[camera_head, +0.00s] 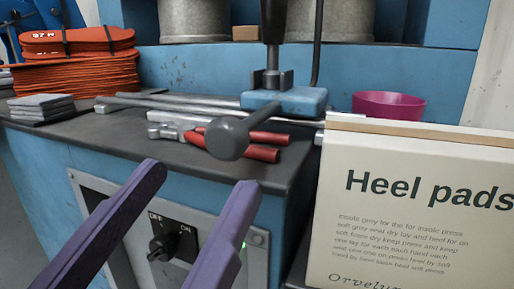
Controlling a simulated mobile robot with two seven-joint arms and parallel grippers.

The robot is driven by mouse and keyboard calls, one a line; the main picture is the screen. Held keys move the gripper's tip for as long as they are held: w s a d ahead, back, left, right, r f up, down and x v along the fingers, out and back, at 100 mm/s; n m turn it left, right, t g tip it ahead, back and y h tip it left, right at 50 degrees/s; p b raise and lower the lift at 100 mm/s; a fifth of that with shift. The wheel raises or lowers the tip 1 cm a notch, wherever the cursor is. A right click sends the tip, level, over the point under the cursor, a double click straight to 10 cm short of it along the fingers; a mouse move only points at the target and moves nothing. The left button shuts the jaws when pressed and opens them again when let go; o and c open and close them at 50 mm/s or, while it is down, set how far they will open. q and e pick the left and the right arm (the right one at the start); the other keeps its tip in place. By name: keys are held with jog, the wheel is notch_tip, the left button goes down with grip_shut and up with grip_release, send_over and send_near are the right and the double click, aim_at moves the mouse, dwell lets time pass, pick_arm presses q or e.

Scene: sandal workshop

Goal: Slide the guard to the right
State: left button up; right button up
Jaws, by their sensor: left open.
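No part is plainly marked as the guard. A blue block (285,101) with a dark upright post sits at the back of the dark worktop, near long metal rods (190,108). A round grey knob (228,138) stands out in front of it, over red-handled pliers (262,153); I cannot tell whether knob and block are one part. My left gripper (203,177) shows as two purple fingers, wide apart and empty. In the picture its tips lie below the knob, in front of the bench, with a clear gap to it. My right gripper is not in view.
A cream "Heel pads" sign (415,210) stands at the right front, with a magenta bowl (388,105) behind it. Orange sheets (75,65) and grey pads (41,107) are stacked at the left. An OFF/ON switch (163,247) is on the bench front.

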aim_at(245, 120)
pick_arm(q)
jog(key=x, duration=0.9)
jog(key=shift+w+d+r, duration=0.1)
jog(key=shift+w+r, duration=0.1)
jog(key=shift+r, duration=0.05)
grip_shut()
dwell(0.5)
jog(key=shift+s+d, duration=0.1)
dwell(0.4)
